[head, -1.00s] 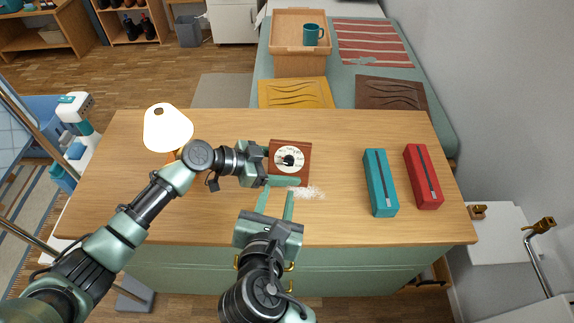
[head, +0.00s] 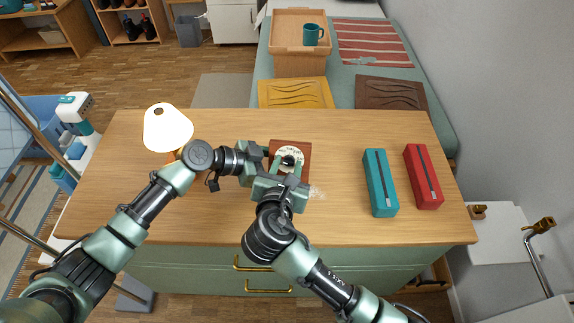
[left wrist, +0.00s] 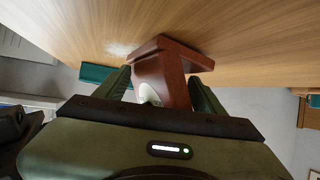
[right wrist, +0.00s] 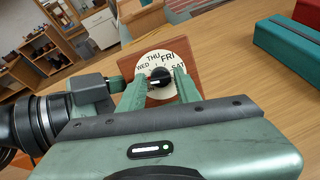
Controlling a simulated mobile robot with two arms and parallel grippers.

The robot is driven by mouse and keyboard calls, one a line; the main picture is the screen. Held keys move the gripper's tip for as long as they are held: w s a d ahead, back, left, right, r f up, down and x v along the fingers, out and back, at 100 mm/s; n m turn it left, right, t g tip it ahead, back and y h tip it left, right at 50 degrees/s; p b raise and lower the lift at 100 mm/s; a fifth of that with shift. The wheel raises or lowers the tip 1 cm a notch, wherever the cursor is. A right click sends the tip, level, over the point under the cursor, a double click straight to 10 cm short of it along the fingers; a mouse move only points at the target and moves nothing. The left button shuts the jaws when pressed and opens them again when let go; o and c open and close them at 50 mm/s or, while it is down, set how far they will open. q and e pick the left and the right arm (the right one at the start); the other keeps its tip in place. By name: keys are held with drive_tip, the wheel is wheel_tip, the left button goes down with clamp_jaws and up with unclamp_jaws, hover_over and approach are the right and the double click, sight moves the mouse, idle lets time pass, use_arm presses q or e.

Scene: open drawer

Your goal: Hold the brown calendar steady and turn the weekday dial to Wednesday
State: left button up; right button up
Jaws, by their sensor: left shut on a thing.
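The brown calendar (head: 305,152) stands on the wooden table; its round white weekday dial (head: 289,152) has a dark knob at the centre. In the right wrist view the dial (right wrist: 148,60) shows WED at left, THU and FRI at top, SAT at right; the knob (right wrist: 155,76) has a pale mark. My left gripper (head: 266,160) is shut on the calendar from the left; its fingers lie either side of the calendar body (left wrist: 176,84). My right gripper (head: 287,166) is open in front of the dial, one finger each side of the knob. The dial's lower part is hidden.
A teal box (head: 380,182) and a red box (head: 423,176) stand on the table's right side. A white-shaded lamp (head: 167,128) is at the left. A pale speckled patch (head: 317,192) lies beside the calendar. The table between calendar and teal box is clear.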

use_arm(q)
drive_tip(key=shift+s+f, duration=0.1)
drive_tip(key=shift+f, duration=0.2)
use_arm(e)
clamp_jaws()
drive_tip(key=shift+m, duration=0.3)
drive_tip(key=m, duration=0.3)
drive_tip(key=shift+a, duration=0.1)
drive_tip(key=shift+m+h, duration=0.3)
drive_tip(key=shift+m, duration=1.9)
unclamp_jaws()
